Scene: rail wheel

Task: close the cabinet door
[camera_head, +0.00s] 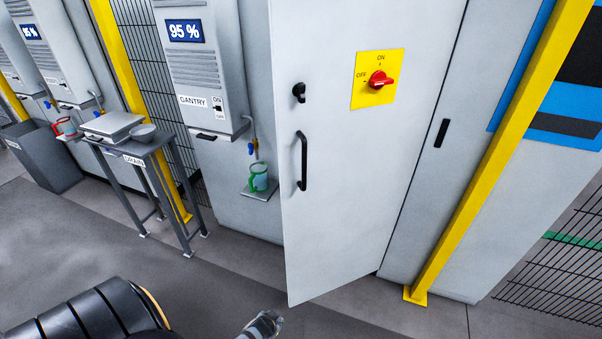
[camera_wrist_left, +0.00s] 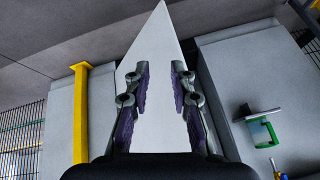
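The white cabinet door (camera_head: 340,220) stands open in the head view, its free edge and lower corner swung out toward me. It carries a black handle (camera_head: 302,160), a black lock (camera_head: 299,92) and a yellow switch plate (camera_head: 394,63) with a red knob (camera_head: 378,80). My left gripper (camera_head: 262,325) shows only partly at the bottom edge, below and left of the door's lower corner. In the left wrist view my left gripper (camera_wrist_left: 158,90) is open, with the door (camera_wrist_left: 158,60) in front between its fingers. Contact cannot be told. My right gripper is out of view.
A yellow post (camera_head: 500,150) stands right of the door. To its left, a green cup (camera_head: 258,178) sits on a small shelf under the gantry unit (camera_head: 205,65). A metal stand (camera_head: 150,150) is farther left. Floor (camera_head: 200,285) before the door is open.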

